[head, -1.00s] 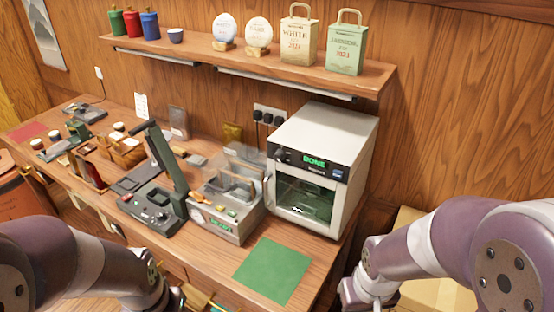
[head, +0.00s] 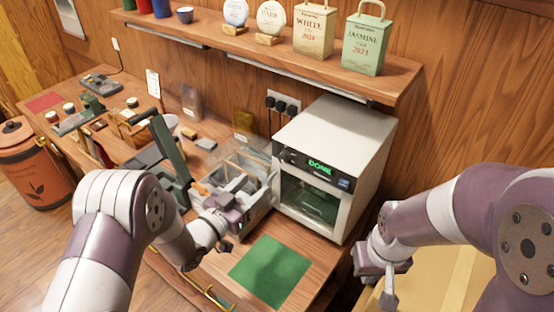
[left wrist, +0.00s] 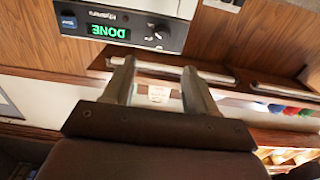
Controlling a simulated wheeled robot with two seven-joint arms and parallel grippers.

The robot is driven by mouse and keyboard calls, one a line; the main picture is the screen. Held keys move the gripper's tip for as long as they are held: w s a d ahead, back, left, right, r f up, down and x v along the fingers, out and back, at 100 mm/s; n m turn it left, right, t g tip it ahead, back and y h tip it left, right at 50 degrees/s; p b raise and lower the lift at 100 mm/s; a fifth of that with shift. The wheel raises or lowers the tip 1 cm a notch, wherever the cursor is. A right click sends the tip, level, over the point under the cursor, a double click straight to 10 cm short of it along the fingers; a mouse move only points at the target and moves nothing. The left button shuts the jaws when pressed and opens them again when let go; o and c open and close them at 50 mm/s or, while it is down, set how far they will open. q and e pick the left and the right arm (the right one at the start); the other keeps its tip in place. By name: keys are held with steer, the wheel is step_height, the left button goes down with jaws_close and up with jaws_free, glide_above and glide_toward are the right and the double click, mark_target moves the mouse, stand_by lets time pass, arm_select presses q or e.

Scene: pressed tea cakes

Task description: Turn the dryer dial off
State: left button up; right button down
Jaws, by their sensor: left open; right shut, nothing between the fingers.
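The white dryer (head: 345,130) stands on the bench, with a dark control panel (head: 315,170) across its front. Its screen shows DONE in green. The dryer dial (left wrist: 160,32) is a small dark knob beside the screen in the left wrist view, which looks upside down. My left gripper (head: 256,182) is open and empty, just left of the dryer front; its fingers (left wrist: 158,68) are apart and no contact with the dial shows. I cannot tell the dial's setting. My right gripper (head: 388,298) is shut and empty, right of the bench.
A sealing machine and a dark green lever press (head: 170,150) stand left of the dryer, partly behind my left arm. A green mat (head: 270,270) lies bare in front. A shelf (head: 300,65) with tea bags (head: 367,45) runs above the dryer. A socket (head: 284,103) is behind.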

mark_target(281, 160)
arm_select(q)
steer(key=p+x, duration=0.1)
steer(key=x, duration=0.4)
steer(key=p+x, duration=0.1)
steer(key=x, duration=0.4)
steer(key=shift+f+p, duration=0.25)
steer(key=shift+p, duration=0.05)
steer(key=shift+w+d, duration=0.25)
steer(key=shift+w, duration=0.15)
arm_select(e)
steer(key=r, duration=0.3)
steer(key=shift+w+d+r, duration=0.1)
steer(key=shift+w+d, duration=0.1)
steer(key=shift+w, duration=0.2)
arm_select(q)
steer(key=shift+w+d+f, duration=0.1)
steer(key=shift+w, duration=0.05)
arm_select(e)
steer(key=shift+w, duration=0.1)
arm_select(q)
steer(key=c, duration=1)
